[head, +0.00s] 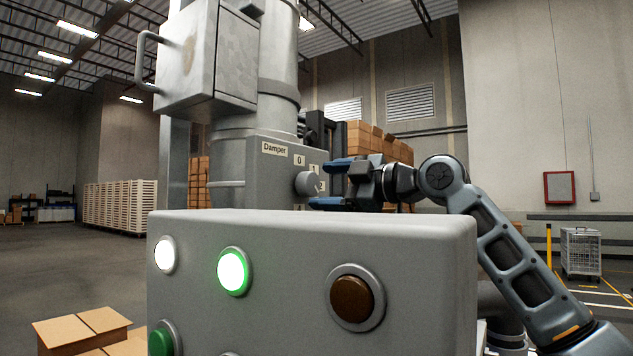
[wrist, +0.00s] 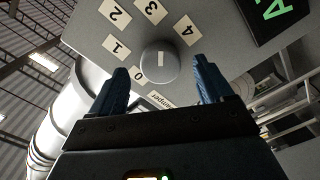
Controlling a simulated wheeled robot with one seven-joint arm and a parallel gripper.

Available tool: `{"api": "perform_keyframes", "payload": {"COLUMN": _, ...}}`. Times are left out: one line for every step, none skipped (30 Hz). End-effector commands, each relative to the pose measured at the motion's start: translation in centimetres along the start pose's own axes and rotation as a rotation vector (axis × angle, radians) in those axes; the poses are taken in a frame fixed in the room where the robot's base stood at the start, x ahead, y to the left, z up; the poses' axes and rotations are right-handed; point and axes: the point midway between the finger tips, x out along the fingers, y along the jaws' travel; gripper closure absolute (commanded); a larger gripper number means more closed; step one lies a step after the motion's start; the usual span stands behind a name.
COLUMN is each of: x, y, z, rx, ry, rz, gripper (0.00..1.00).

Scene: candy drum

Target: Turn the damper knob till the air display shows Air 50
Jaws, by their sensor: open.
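The damper knob (head: 304,183) is a round grey knob on the grey box face under the "Damper" label (head: 274,149). In the wrist view the knob (wrist: 159,67) carries a short white mark that lines up roughly towards the 3 label (wrist: 152,10). My gripper (head: 321,183) is open in front of the knob. In the wrist view its two blue fingers stand to the left and right of the knob, with visible gaps. The air display (wrist: 273,18) shows only part of a green letter at the top right; its number is out of view.
A grey control panel (head: 310,245) with a white lamp (head: 164,254), a green-ringed lamp (head: 233,271) and a brown button (head: 351,299) stands in front, below my gripper. Cardboard boxes (head: 82,328) lie at the lower left. The floor at left is open.

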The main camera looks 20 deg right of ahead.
Motion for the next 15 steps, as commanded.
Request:
{"api": "perform_keyframes", "payload": {"x": 0.8, "y": 0.1, "z": -0.2, "rx": 0.0, "ry": 0.0, "rz": -0.002, "gripper": 0.2}}
{"api": "perform_keyframes", "payload": {"x": 1.2, "y": 0.1, "z": -0.2, "rx": 0.0, "ry": 0.0, "rz": -0.002, "gripper": 0.2}}
{"api": "perform_keyframes", "payload": {"x": 1.6, "y": 0.1, "z": -0.1, "rx": -0.001, "ry": 0.0, "rz": -0.001, "gripper": 0.2}}
{"api": "perform_keyframes", "payload": {"x": 1.9, "y": 0.1, "z": -0.1, "rx": -0.001, "ry": 0.0, "rz": -0.001, "gripper": 0.2}}
{"api": "perform_keyframes", "payload": {"x": 2.2, "y": 0.1, "z": -0.1, "rx": 0.0, "ry": -0.001, "rz": -0.001, "gripper": 0.2}}
{"api": "perform_keyframes", "payload": {"x": 2.5, "y": 0.1, "z": 0.0, "rx": 0.0, "ry": 0.0, "rz": 0.0, "gripper": 0.2}}
{"api": "perform_keyframes", "payload": {"x": 2.6, "y": 0.1, "z": -0.1, "rx": 0.0, "ry": 0.0, "rz": 0.0, "gripper": 0.2}}
{"api": "perform_keyframes", "payload": {"x": 2.8, "y": 0.0, "z": -0.1, "rx": 0.0, "ry": 0.0, "rz": 0.0, "gripper": 0.2}}
{"api": "perform_keyframes", "payload": {"x": 2.9, "y": 0.0, "z": 0.0, "rx": -0.001, "ry": 0.0, "rz": 0.0, "gripper": 0.2}}
{"api": "perform_keyframes", "payload": {"x": 3.0, "y": 0.0, "z": 0.0, "rx": -0.001, "ry": 0.0, "rz": 0.0, "gripper": 0.2}}
{"api": "perform_keyframes", "payload": {"x": 3.0, "y": -0.1, "z": 0.0, "rx": -0.001, "ry": 0.0, "rz": 0.0, "gripper": 0.2}}
{"api": "perform_keyframes", "payload": {"x": 3.0, "y": -0.1, "z": 0.0, "rx": -0.001, "ry": 0.0, "rz": 0.0, "gripper": 0.2}}
{"api": "perform_keyframes", "payload": {"x": 3.0, "y": -0.1, "z": 0.0, "rx": -0.001, "ry": 0.0, "rz": 0.0, "gripper": 0.2}}
{"api": "perform_keyframes", "payload": {"x": 3.0, "y": -0.1, "z": 0.0, "rx": -0.001, "ry": 0.0, "rz": 0.0, "gripper": 0.2}}
{"api": "perform_keyframes", "payload": {"x": 3.0, "y": -0.1, "z": 0.0, "rx": -0.001, "ry": 0.0, "rz": 0.0, "gripper": 0.2}}
